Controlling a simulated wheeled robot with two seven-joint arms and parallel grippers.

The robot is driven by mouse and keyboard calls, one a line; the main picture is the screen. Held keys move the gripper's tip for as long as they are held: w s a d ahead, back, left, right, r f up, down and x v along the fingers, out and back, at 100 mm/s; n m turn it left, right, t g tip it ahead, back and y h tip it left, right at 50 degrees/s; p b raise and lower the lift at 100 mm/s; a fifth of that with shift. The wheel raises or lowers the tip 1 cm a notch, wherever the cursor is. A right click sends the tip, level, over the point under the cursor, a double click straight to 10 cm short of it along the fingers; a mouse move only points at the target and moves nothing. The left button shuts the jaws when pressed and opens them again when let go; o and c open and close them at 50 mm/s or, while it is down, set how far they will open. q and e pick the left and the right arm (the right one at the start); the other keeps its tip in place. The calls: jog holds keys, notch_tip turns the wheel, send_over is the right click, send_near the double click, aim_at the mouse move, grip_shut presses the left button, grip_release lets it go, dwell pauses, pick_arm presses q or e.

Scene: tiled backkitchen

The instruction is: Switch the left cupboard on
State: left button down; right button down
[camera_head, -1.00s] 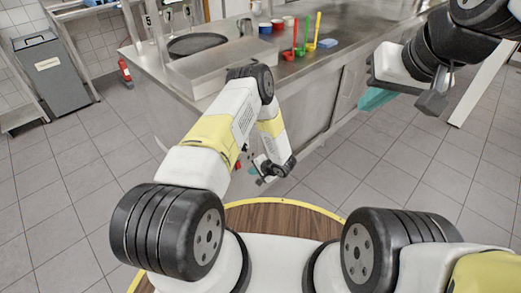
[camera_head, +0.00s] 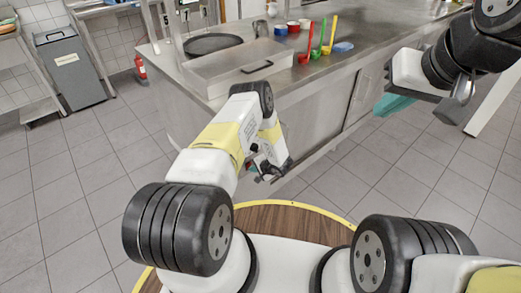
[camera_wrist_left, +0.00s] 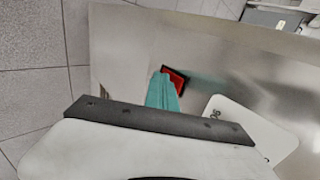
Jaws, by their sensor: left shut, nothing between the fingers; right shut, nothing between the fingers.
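The steel cupboard (camera_head: 308,128) is under the counter, its front partly behind my left arm. In the left wrist view a steel panel (camera_wrist_left: 120,60) fills the middle, with a red switch in a dark frame (camera_wrist_left: 178,78) on it. My left gripper's teal fingers (camera_wrist_left: 163,92) are shut and empty. Their tips overlap the switch's lower left edge in the picture; I cannot tell whether they touch it. In the head view my left gripper (camera_head: 244,170) is mostly hidden by its own wrist. My right gripper (camera_head: 393,105) is shut and empty at the right, away from the cupboard.
A white numbered tag (camera_wrist_left: 250,125) is right of the switch. On the counter are a dark round pan (camera_head: 212,44), several cups (camera_head: 281,29), red, green and yellow ladles (camera_head: 318,45) and a blue sponge (camera_head: 343,47). A grey bin (camera_head: 72,75) stands left.

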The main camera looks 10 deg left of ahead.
pick_arm(q)
jog(key=shift+r, duration=0.15)
jog(key=shift+r, duration=0.7)
